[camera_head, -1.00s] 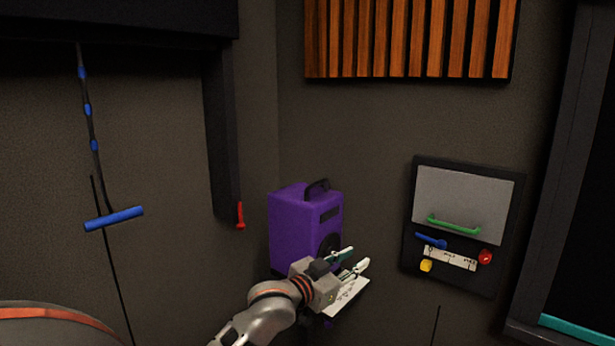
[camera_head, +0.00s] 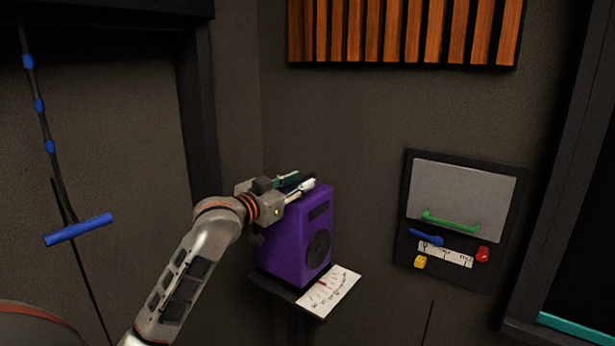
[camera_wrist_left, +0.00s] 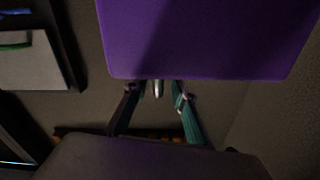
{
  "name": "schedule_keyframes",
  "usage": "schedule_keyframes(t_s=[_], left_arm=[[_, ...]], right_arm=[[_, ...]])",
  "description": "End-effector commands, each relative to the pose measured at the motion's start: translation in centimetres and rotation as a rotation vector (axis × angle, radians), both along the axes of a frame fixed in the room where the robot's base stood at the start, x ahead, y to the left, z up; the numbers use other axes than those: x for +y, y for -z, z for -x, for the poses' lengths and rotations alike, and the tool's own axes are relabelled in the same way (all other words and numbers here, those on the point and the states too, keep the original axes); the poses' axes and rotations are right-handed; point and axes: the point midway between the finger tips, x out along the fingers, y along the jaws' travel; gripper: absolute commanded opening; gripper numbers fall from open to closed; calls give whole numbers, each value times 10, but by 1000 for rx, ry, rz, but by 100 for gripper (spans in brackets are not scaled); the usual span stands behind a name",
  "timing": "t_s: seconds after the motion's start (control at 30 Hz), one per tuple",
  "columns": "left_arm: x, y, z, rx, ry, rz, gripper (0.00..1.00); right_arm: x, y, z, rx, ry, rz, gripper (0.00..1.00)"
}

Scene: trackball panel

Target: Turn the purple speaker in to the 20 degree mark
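The purple speaker (camera_head: 290,240) stands upright on a dark shelf (camera_head: 275,289) in the corner, with its dark round driver facing right. A white scale card (camera_head: 330,292) with tick marks and a short red mark lies before it; its numbers are too small to read. My left gripper (camera_head: 307,181) is at the speaker's top, with its teal and white fingers apart. The speaker's top handle is hidden by the gripper. In the left wrist view the purple body (camera_wrist_left: 205,40) fills the top, beyond the parted fingers (camera_wrist_left: 157,88). My right gripper is not in view.
A wall panel (camera_head: 408,258) with a green handle, blue lever, and yellow and red knobs is to the right. A blue bar (camera_head: 78,230) hangs at left. Wooden slats (camera_head: 405,30) are above. Bare wall lies between speaker and panel.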

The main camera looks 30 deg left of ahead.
Motion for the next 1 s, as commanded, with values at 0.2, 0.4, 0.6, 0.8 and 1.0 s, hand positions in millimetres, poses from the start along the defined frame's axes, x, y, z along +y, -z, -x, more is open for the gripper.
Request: schedule_keyframes(t_s=[0.2, 0.4, 0.6, 0.8, 1.0], left_arm=[[-2, -1, -32, 0, 0, 2, 26], [-3, 0, -44, -1, 0, 0, 26], [-3, 0, -45, -1, 0, 0, 26], [-3, 0, -45, -1, 0, 0, 0], [0, 1, -44, 0, -2, -2, 0]], right_arm=[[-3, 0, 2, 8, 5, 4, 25], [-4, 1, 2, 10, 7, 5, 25], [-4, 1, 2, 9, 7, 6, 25], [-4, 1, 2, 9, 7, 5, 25], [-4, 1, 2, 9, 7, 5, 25]])
